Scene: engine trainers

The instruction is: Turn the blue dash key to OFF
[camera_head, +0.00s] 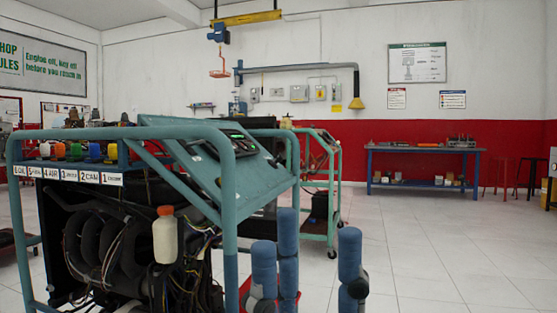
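The near engine trainer has a teal tube frame (229,240) and a sloping teal dash panel (205,170) facing up and right. Its dark instrument unit (243,147) shows a small green display. The blue dash key is too small at this distance to pick out, so its position cannot be read. I cannot make out the fingers of either gripper. Blue and grey upright parts in the lower middle of the head view look like my own arm links, apart from the panel in the picture.
An orange-capped pale bottle (165,236) and loose wires are in the trainer's open side. A second teal trainer frame (335,190) stands behind. A blue workbench (425,150) is by the red wall, with red stools (497,172) beside it. The tiled floor (440,250) at right is clear.

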